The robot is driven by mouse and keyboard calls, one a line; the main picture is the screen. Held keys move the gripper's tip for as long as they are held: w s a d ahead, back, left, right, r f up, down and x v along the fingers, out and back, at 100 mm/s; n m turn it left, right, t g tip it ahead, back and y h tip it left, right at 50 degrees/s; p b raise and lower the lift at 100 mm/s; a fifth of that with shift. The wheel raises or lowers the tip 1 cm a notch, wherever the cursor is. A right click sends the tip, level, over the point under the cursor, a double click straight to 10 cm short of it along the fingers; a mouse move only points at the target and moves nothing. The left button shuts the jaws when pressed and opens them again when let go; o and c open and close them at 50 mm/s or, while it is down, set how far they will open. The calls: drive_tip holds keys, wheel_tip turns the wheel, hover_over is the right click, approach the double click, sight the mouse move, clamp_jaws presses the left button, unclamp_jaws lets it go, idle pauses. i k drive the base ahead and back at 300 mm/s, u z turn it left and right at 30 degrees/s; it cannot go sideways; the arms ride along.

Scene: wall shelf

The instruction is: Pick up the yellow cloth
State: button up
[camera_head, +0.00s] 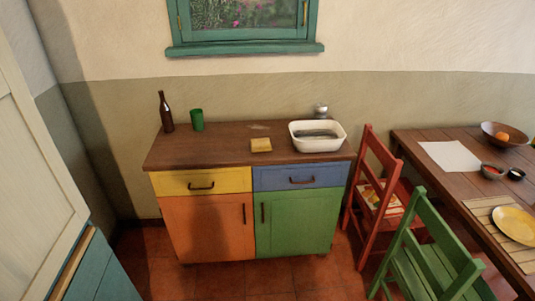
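The yellow cloth (261,145) lies flat and folded on the brown wooden top of the cabinet (215,153), near the middle of its front half. It looks like a small square. Nothing covers it. My gripper is not in view.
A brown bottle (166,113) and a green cup (197,120) stand at the top's left. A white basin (318,144) stands right of the cloth. A red chair (373,200), a green chair (425,255) and a table (425,137) crowd the right. Floor before the cabinet's left is clear.

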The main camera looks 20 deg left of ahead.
sight(263, 145)
drive_tip(key=z, duration=0.2)
drive_tip(key=k, duration=1)
drive_tip(key=u, duration=1.65)
drive_tip(key=i, duration=1.65)
drive_tip(key=u, duration=0.1)
